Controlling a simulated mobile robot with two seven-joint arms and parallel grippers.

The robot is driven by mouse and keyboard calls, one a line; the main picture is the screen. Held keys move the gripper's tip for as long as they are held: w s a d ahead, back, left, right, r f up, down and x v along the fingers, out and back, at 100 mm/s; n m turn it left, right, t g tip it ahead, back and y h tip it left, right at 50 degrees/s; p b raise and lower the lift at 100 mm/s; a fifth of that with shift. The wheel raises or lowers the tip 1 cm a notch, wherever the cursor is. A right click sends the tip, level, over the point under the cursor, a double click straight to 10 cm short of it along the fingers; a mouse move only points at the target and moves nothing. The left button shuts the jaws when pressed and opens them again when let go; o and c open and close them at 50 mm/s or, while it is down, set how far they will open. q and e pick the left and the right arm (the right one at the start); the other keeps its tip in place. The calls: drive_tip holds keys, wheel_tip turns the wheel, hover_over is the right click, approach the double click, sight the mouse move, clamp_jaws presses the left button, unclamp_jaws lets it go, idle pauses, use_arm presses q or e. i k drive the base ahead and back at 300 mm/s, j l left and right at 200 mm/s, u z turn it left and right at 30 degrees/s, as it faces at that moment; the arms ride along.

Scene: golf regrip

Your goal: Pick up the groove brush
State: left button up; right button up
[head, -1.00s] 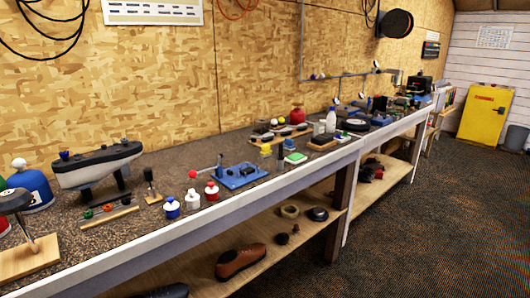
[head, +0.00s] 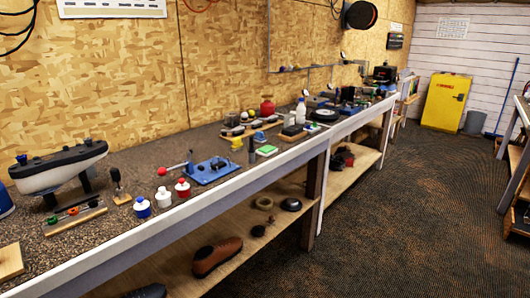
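I cannot tell for sure which item is the groove brush; the things on the workbench (head: 135,145) are small in the head view. A small upright tool with a dark top and wooden handle (head: 117,181) stands near the left end. A dark block on a wooden base (head: 293,131) lies farther along, beside a white bottle (head: 301,111). Neither of my grippers is in view, and nothing is seen held.
Red-, white- and blue-marked bottles (head: 164,197) stand near the bench's front edge, by a blue fixture (head: 211,171). A lower shelf (head: 170,262) holds shoes. The dark carpet floor (head: 400,210) is open to the right. A yellow cabinet (head: 444,102) stands at the far wall.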

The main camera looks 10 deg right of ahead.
sight(237, 145)
drive_tip(key=u, duration=0.55)
drive_tip(key=i+l+u, duration=0.15)
drive_tip(key=l+u, duration=0.25)
drive_tip(key=i+l+u, duration=0.15)
drive_tip(key=l+u, duration=0.25)
drive_tip(key=i+l+u, duration=0.1)
drive_tip(key=l+u, duration=0.3)
drive_tip(key=l, duration=0.35)
drive_tip(key=l+u, duration=0.1)
drive_tip(key=l, duration=0.75)
